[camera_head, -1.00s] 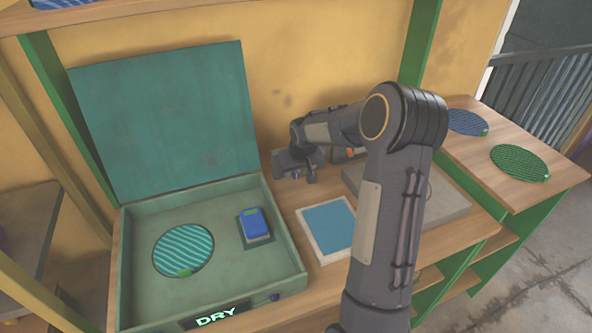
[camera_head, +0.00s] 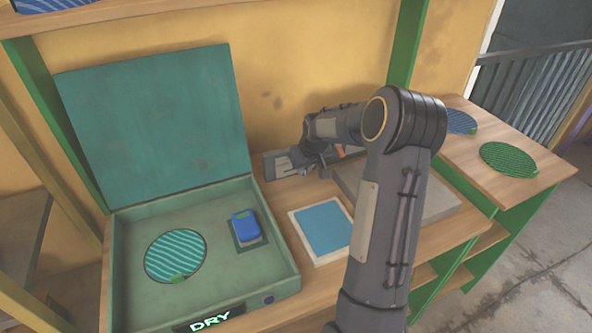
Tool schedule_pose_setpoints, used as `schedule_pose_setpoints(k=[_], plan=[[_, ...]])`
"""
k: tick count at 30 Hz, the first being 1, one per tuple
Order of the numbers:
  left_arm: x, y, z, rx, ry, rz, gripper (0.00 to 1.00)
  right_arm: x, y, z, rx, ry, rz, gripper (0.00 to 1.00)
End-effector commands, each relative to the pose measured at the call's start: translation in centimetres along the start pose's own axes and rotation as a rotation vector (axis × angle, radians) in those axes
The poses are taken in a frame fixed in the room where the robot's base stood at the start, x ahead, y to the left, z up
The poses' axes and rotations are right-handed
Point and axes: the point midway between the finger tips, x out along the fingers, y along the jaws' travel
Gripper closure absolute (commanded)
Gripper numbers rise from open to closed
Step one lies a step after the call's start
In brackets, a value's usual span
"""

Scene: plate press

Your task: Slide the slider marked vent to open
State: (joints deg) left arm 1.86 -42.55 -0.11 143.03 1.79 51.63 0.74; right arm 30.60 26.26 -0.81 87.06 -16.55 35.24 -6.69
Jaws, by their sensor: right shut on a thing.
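A low grey panel (camera_head: 280,167) stands at the back of the bench, against the yellow wall. Its left end shows a pale slotted plate, and a small orange-red part (camera_head: 341,152) shows behind my wrist. My right gripper (camera_head: 318,172) is at the front of this panel, right of its left end, shut on the slider's small handle. My own fingers hide the handle and most of the slider's track. No vent or open marking is readable. My left gripper is not in view.
An open green case (camera_head: 118,265) marked DRY stands at the left, holding a striped disc (camera_head: 176,256) and a blue block (camera_head: 245,226). A blue-topped pad (camera_head: 324,230) lies between it and a grey slab (camera_head: 440,205). Discs (camera_head: 508,160) lie on the right shelf.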

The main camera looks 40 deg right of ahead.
Motion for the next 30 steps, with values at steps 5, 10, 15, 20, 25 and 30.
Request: schedule_pose_setpoints(k=[5, 10, 15, 20, 25, 30], plan=[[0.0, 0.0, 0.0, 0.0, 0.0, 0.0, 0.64, -0.1, 0.5, 0.0, 0.001, 0.002, 0.009, 1.0], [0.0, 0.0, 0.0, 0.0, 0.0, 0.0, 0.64, -0.1, 0.5, 0.0, 0.002, 0.002, 0.009, 0.73], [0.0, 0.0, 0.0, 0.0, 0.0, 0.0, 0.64, -0.1, 0.4, 0.0, 0.001, 0.002, 0.007, 0.65], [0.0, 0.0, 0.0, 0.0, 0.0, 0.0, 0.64, -0.1, 0.3, 0.0, 0.0, 0.002, 0.006, 0.65], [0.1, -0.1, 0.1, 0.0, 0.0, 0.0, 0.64, -1.7, 0.3, -0.1, 0.0, 0.004, 0.007, 0.65], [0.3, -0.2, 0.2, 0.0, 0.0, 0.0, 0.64, -4.8, 0.3, -0.1, 0.0, 0.006, 0.008, 0.65]])
